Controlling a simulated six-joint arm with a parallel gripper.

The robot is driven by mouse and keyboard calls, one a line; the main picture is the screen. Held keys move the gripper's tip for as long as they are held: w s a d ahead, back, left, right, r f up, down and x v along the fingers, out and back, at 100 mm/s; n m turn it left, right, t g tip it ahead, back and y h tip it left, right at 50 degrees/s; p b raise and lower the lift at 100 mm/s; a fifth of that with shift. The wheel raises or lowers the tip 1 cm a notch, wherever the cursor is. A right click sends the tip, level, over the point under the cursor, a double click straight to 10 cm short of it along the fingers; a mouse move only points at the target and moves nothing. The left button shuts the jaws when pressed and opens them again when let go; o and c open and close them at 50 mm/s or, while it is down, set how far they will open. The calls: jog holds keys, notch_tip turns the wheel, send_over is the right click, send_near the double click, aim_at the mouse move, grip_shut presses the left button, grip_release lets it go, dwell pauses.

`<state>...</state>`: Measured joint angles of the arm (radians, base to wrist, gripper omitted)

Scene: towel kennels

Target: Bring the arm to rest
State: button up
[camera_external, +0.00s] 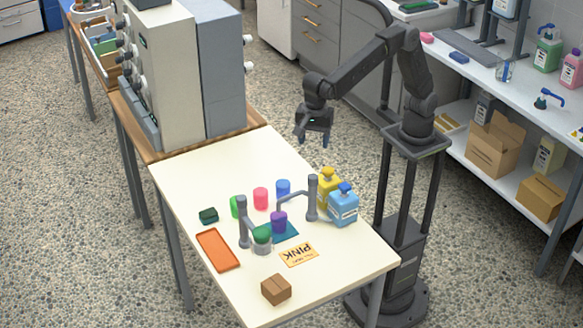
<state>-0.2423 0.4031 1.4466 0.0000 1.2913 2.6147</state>
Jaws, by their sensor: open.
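My gripper (313,136) hangs at the end of my dark arm, above the far right edge of the cream table (215,170). Its fingers point down and are open, with nothing seen between them. It is well apart from the objects on the table. My arm is bent, with its upper part raised over its stand to the right of the table.
A large grey machine (190,70) stands behind. The table's far part is clear.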

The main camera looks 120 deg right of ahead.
jog(key=s+d+r+n+t, duration=0.2)
jog(key=s+d+r+n, duration=0.15)
jog(key=s+n, duration=0.35)
jog(key=s+d+r+n+t, duration=0.1)
jog(key=s+d+r+n, duration=0.25)
jog(key=s+n, duration=0.35)
jog(key=s+d+f+n+t, duration=0.1)
jog(key=s+d+f+n, duration=0.1)
jog(key=s+n, duration=0.4)
jog(key=s+d+f+n+t, duration=0.1)
jog(key=s+d+f+n, duration=0.1)
jog(key=s+n, duration=0.4)
jog(key=shift+d+f+n+t, duration=0.2)
jog(key=shift+f+n+t, duration=0.15)
jog(key=shift+n, duration=0.25)
